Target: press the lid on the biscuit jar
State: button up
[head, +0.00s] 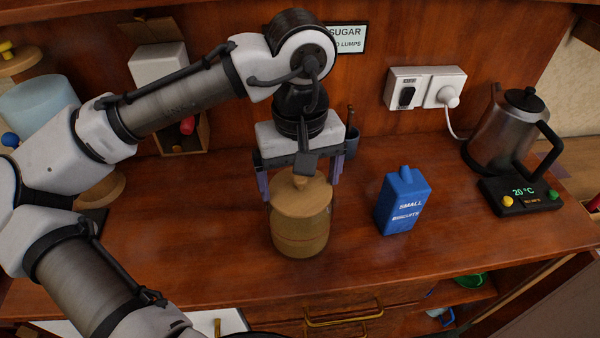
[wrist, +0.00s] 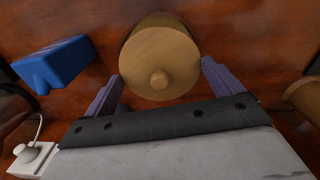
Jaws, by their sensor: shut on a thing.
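The biscuit jar (head: 300,238) is a round wooden-looking jar with a thin red line, upright on the counter. Its round lid (head: 298,200), with a small knob, sits on top and looks level. I cannot tell whether it is pressed fully down. My gripper (head: 299,192) points down over the jar, its purple fingers on opposite sides of the lid, shut on it.
A blue small-biscuits packet (head: 403,203) stands right of the jar, with free counter between. A kettle (head: 508,130) on its base (head: 520,195) is farther right. A wall socket (head: 424,88) is behind. My arm covers much of the left side.

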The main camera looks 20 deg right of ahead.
dwell(0.4)
jog(key=o, duration=0.7)
jog(key=shift+r, duration=0.1)
jog(key=shift+r+p, duration=3.45)
jog(key=shift+p, duration=0.25)
grip_shut()
jog(key=shift+f, duration=0.25)
